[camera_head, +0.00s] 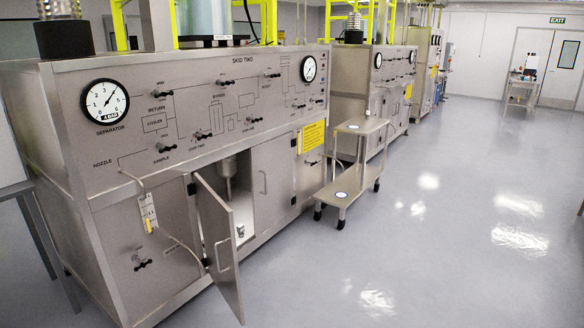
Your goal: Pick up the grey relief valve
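No part in view can be told for sure as the grey relief valve. A small grey object (240,231) stands low inside the open cabinet of skid two, and I cannot tell what it is. A grey upright fitting (228,168) hangs above it in the same cabinet. The cabinet door (222,245) is swung open toward the floor and hides part of the inside. My gripper is not in view.
Skid two's panel (200,100) carries gauges and several small black-handled valves. A two-shelf metal trolley (358,165) stands just right of the skid, with a white-and-blue disc on each shelf. More skids line the left side behind. The grey floor (420,240) at right is clear.

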